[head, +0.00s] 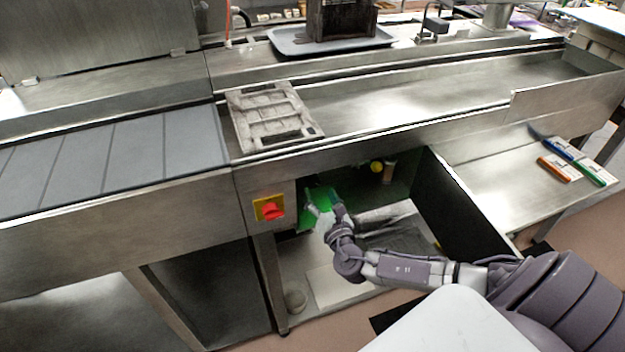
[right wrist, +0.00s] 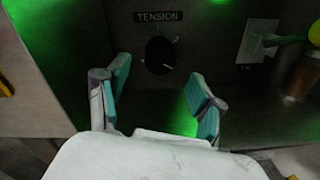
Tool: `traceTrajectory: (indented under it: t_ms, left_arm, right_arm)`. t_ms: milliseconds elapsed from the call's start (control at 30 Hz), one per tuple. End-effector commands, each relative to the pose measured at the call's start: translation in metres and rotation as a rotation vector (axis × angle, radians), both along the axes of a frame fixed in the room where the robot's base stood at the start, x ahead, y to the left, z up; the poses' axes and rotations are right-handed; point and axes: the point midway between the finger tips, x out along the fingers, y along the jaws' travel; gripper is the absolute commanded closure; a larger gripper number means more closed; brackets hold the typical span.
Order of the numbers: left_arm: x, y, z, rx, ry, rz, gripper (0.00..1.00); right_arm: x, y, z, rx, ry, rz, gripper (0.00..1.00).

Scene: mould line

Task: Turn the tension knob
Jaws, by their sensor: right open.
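The tension knob (right wrist: 160,55) is a round black knob on a dark panel, under a label reading TENSION (right wrist: 158,17). It shows in the right wrist view, upper middle, with light tick marks around it. My right gripper (right wrist: 155,100) is open and empty, its two teal-padded fingers apart to the left and right, below the knob in the picture and not touching it. In the head view the right gripper (head: 322,200) reaches into the green-lit opening under the line, and the knob cannot be made out there. My left gripper is not in view.
A red switch on a yellow plate (head: 269,208) is left of the opening. A lever with a yellow-green end (right wrist: 285,40) and a brownish cylinder (right wrist: 300,78) are right of the knob. A dark side panel (head: 465,200) bounds the opening. A grey mould (head: 272,115) lies on the line above.

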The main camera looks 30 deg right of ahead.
Motion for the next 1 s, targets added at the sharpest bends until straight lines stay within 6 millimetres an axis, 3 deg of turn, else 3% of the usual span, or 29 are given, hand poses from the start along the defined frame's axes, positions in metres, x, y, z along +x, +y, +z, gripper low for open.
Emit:
traceTrajectory:
  t_ms: [100, 300, 700, 1000]
  left_arm:
    - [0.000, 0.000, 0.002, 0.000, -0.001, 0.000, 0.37]
    - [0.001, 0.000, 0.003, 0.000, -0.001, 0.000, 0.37]
    - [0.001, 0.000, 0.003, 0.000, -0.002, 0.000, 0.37]
    - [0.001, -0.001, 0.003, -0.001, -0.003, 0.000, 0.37]
  right_arm:
    - [0.024, -0.006, 0.002, 0.000, -0.003, -0.001, 0.33]
    - [0.047, -0.013, 0.000, 0.001, -0.001, -0.001, 0.33]
    - [0.055, -0.014, 0.000, 0.002, 0.000, 0.000, 0.33]
    - [0.054, -0.015, 0.000, 0.002, 0.000, 0.000, 0.81]
